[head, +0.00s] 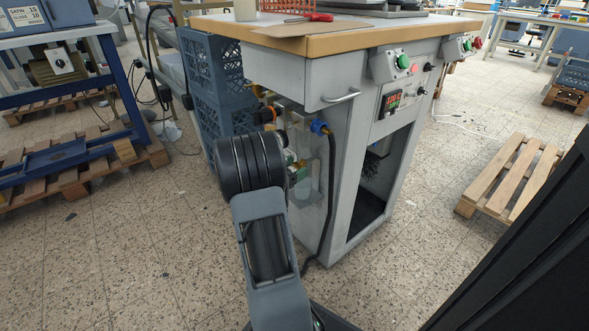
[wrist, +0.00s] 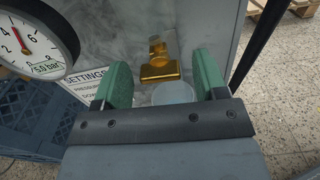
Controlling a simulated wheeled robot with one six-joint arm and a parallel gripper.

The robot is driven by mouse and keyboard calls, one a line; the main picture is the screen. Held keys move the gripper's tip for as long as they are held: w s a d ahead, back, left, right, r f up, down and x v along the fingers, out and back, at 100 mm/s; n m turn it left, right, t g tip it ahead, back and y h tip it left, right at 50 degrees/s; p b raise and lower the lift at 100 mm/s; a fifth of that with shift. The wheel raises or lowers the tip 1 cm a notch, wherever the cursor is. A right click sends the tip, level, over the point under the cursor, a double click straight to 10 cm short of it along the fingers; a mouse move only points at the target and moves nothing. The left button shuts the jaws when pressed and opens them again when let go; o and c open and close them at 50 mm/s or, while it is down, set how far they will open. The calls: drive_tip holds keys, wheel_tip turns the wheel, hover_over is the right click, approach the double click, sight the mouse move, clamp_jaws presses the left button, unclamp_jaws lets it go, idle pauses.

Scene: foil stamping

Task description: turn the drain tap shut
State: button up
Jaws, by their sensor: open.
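In the wrist view a golden brass fitting (wrist: 160,64), which looks like the drain tap, is on the grey cabinet side. It has a narrow upper part and a wider block below; whether it is turned open or shut I cannot tell. My gripper (wrist: 162,80) is open, its two green fingers apart on either side of the fitting in the picture, with no contact visible. A pale translucent round cup (wrist: 173,93) shows below the fitting, partly hidden by my gripper. In the head view my arm covers most of this area.
A pressure gauge (wrist: 30,42) and a settings label (wrist: 84,84) are left of the fitting. A blue hose connector (head: 320,127) with a black hose (head: 331,190) is on the cabinet (head: 352,115). Blue crates (head: 215,75) stand behind it. A wooden pallet (head: 511,176) lies right.

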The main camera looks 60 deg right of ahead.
drive_tip(key=shift+c, duration=0.5)
drive_tip(key=c, duration=0.8)
drive_tip(key=shift+m, duration=0.8)
drive_tip(key=o, duration=0.9)
drive_tip(key=shift+a, duration=0.1)
